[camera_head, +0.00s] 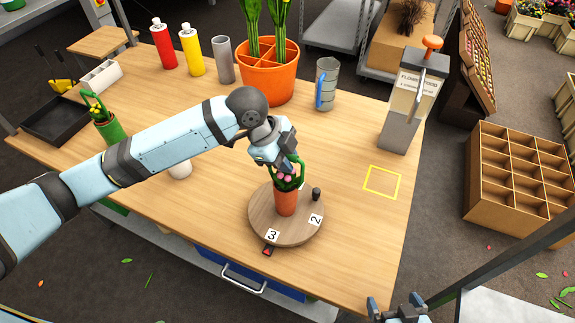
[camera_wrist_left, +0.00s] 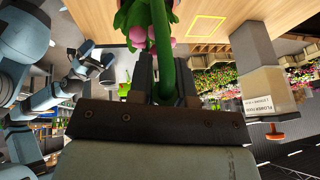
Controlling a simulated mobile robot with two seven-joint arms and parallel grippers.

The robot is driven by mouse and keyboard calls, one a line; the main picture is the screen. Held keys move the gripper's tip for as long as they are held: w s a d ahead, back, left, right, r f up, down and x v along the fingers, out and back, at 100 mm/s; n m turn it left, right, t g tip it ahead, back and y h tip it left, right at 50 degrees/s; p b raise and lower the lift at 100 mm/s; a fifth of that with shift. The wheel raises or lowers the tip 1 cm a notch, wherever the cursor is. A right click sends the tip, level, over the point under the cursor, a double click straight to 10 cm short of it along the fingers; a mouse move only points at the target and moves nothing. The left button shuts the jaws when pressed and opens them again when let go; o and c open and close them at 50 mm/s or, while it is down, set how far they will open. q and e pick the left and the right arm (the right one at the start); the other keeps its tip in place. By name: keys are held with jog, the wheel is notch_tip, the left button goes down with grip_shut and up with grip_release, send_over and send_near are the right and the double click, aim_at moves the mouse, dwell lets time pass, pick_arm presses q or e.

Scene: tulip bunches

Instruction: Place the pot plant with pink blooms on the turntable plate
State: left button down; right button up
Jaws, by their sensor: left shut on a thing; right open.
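The pot plant with pink blooms (camera_head: 286,203) has a terracotta pot and a green looped handle. It is upright at the middle of the round wooden turntable plate (camera_head: 262,226), which bears labels 2 and 3; I cannot tell whether the pot touches it. My left gripper (camera_head: 285,164) is shut on the green handle, above the pot. In the left wrist view the handle (camera_wrist_left: 163,45) runs between the fingers, beside the pink blooms (camera_wrist_left: 138,35). My right gripper (camera_head: 398,307) is open at the bottom edge, partly cut off.
A small black knob (camera_head: 316,193) stands on the plate's right side. A green pot with yellow blooms (camera_head: 107,128) stands at left by a black tray (camera_head: 55,120). An orange divided pot (camera_head: 270,85), bottles and a grey dispenser (camera_head: 402,125) stand behind. A yellow square (camera_head: 382,181) marks bare table.

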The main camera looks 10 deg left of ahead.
pick_arm(q)
jog(key=shift+r, duration=0.1)
pick_arm(e)
jog(key=shift+d, duration=0.15)
pick_arm(q)
jog(key=shift+s+a, duration=0.1)
jog(key=c, duration=1.1)
grip_release()
pick_arm(e)
jog(key=shift+r, duration=0.35)
pick_arm(q)
jog(key=shift+o, duration=0.2)
pick_arm(e)
jog(key=shift+a, duration=0.2)
pick_arm(q)
jog(key=shift+r+p, duration=0.25)
jog(key=shift+p, duration=0.1)
pick_arm(e)
jog(key=shift+r, duration=0.1)
pick_arm(q)
jog(key=p+v, duration=1.1)
jog(key=shift+a+r, duration=0.15)
jog(key=shift+r, duration=0.05)
pick_arm(e)
notch_tip(320, 180, up, 10)
jog(key=d, duration=0.1)
jog(key=shift+s, duration=0.25)
